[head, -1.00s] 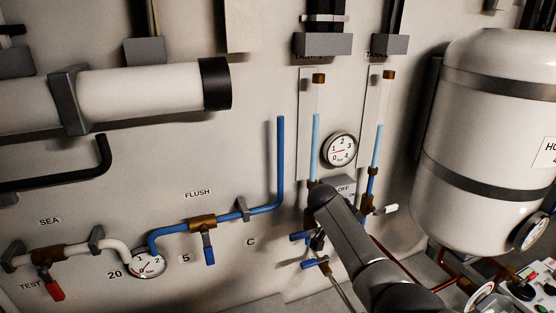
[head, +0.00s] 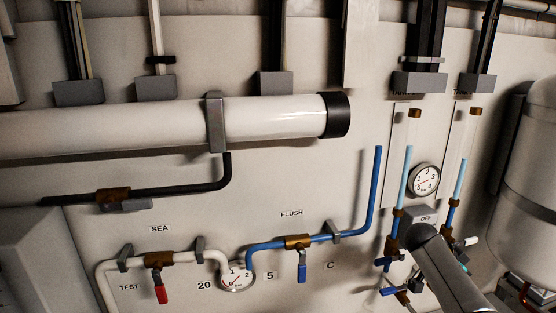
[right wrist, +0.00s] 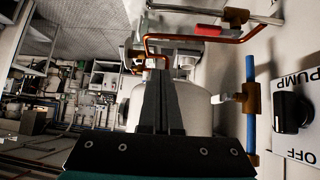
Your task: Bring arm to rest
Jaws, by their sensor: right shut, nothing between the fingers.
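My right arm (head: 450,276) comes in from the lower right in the head view, its near end in front of the wall below the pump switch. The gripper itself is hidden there. In the right wrist view my right gripper (right wrist: 158,80) is shut and empty, its dark fingers together in front of a white tank (right wrist: 191,104). The pump switch (right wrist: 292,110), a black knob on a white plate marked PUMP and OFF, is to the right of the fingers, apart from them. My left gripper is in neither view.
The wall holds a blue FLUSH valve (head: 297,242), a red-handled TEST valve (head: 158,262), a round gauge (head: 424,179) and two sight tubes. A blue pipe (right wrist: 251,108) and copper pipe (right wrist: 147,42) are close to the gripper. A large white pipe (head: 270,118) crosses the upper wall.

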